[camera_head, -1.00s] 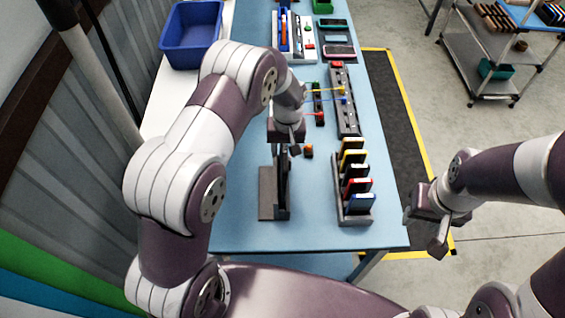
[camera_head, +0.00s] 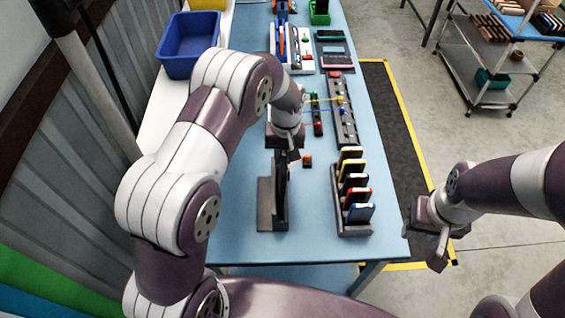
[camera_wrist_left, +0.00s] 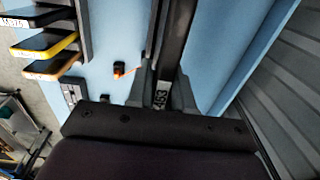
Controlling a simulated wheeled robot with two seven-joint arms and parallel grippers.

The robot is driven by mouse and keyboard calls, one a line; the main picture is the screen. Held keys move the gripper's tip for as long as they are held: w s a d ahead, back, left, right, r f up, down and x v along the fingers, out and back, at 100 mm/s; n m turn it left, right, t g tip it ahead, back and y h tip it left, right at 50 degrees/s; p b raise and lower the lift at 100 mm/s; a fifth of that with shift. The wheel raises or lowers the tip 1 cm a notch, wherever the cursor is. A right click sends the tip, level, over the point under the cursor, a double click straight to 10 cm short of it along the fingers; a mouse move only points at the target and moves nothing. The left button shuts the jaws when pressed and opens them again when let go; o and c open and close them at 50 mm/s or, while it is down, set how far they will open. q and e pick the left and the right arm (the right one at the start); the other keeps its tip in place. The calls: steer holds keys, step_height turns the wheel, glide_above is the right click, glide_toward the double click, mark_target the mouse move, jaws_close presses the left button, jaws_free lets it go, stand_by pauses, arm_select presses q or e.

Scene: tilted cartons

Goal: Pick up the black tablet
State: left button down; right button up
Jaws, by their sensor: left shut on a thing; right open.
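The black tablet (camera_head: 281,188) stands upright, edge-on, in a dark stand (camera_head: 265,206) near the front left of the blue table. My left gripper (camera_head: 288,153) is at the tablet's top, its fingers pointing down. In the left wrist view the left gripper (camera_wrist_left: 163,92) is shut on the dark tablet (camera_wrist_left: 172,42), and a white label with digits shows between the fingers. Whether the tablet still touches the stand I cannot tell. My right gripper (camera_head: 431,240) is open and empty, off the table's right side.
A rack (camera_head: 354,229) with several coloured-edged devices stands to the right. A small orange block (camera_head: 307,160) lies behind the stand. A dark panel (camera_head: 341,112) with coloured knobs and a blue bin (camera_head: 191,45) are farther back. The table's front strip is clear.

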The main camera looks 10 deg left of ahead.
arm_select(q)
step_height(320, 180, up, 3)
steer(key=shift+s+d+f+b, duration=0.1)
steer(key=shift+b, duration=0.5)
steer(key=shift+r+b, duration=0.3)
steer(key=shift+r, duration=0.35)
steer(key=shift+d+r, duration=0.1)
steer(key=shift+r, duration=0.1)
steer(key=w+d+p, duration=0.3)
steer(key=w+d, duration=0.1)
steer(key=d, duration=0.9)
steer(key=shift+d, duration=0.2)
steer(key=shift+r+p, duration=0.7)
steer(key=shift+r, duration=0.1)
